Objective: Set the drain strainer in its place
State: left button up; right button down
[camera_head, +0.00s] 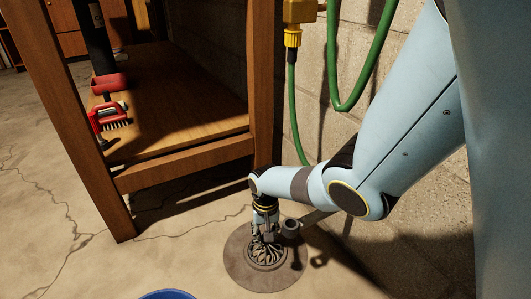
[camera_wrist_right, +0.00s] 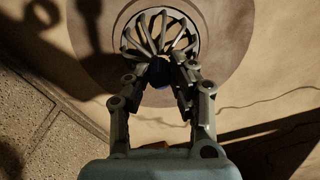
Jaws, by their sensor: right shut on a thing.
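The drain strainer (camera_head: 266,252) is a grey domed cage of curved ribs with a round rim. It is at the middle of the dark round drain patch (camera_head: 235,277) in the floor. In the right wrist view the strainer (camera_wrist_right: 160,32) shows ahead of the fingers, its rim inside the wider drain patch (camera_wrist_right: 225,25). My right gripper (camera_head: 266,232) points down from above and is shut on the strainer's top. In the right wrist view my right gripper (camera_wrist_right: 159,65) has its fingertips close together at the ribs. Whether the rim is fully seated cannot be told. My left gripper is not in view.
A grey pipe end (camera_head: 290,226) stands close beside the gripper at the wall. A wooden shelf unit (camera_head: 185,150) holds a red brush (camera_head: 110,116). A green hose (camera_head: 333,70) hangs on the wall. A blue rim (camera_head: 167,295) shows at the bottom edge. The floor left is clear.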

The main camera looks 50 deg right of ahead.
jog(key=shift+f, duration=0.3)
jog(key=c, duration=1.1)
grip_release()
jog(key=shift+o, duration=0.2)
notch_tip(320, 180, up, 12)
jog(key=shift+a, duration=0.1)
